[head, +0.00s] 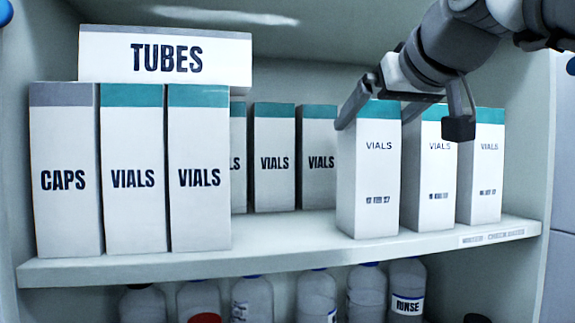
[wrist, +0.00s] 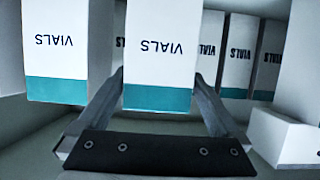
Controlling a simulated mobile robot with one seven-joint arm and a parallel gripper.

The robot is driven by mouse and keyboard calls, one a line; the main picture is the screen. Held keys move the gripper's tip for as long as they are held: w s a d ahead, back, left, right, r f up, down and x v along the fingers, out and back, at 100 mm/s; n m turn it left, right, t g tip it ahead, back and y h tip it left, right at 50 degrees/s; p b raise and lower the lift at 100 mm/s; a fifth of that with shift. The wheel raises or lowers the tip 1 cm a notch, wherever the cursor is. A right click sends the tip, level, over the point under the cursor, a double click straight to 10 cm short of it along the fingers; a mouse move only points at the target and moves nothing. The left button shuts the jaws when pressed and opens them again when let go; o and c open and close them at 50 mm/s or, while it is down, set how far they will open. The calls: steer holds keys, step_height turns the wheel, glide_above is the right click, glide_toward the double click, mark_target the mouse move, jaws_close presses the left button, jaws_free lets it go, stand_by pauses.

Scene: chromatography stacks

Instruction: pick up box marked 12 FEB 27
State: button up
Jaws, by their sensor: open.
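Three white VIALS boxes with teal tops stand at the right front of the shelf: a left one (head: 368,180), a middle one (head: 428,180) and a right one (head: 482,180). Each has a small date print low on its front, too blurred to read, so I cannot tell which is 12 FEB 27. My gripper (head: 373,123) is open at the top of the left box, one finger along each side. In the wrist view, that box (wrist: 163,50) appears upside down between the fingers of my gripper (wrist: 158,76). Contact is not clear.
The middle box stands close by on the right. Several more VIALS boxes (head: 274,160) stand behind. A CAPS box (head: 65,190) and two VIALS boxes stand at left under a TUBES box (head: 165,57). Bottles (head: 407,285) stand below the shelf edge (head: 300,252).

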steer(key=p+x, duration=0.1)
steer(key=x, duration=0.4)
steer(key=shift+w+f, duration=0.25)
steer(key=shift+f, duration=0.05)
steer(key=c, duration=1.3)
steer(key=shift+r, duration=0.15)
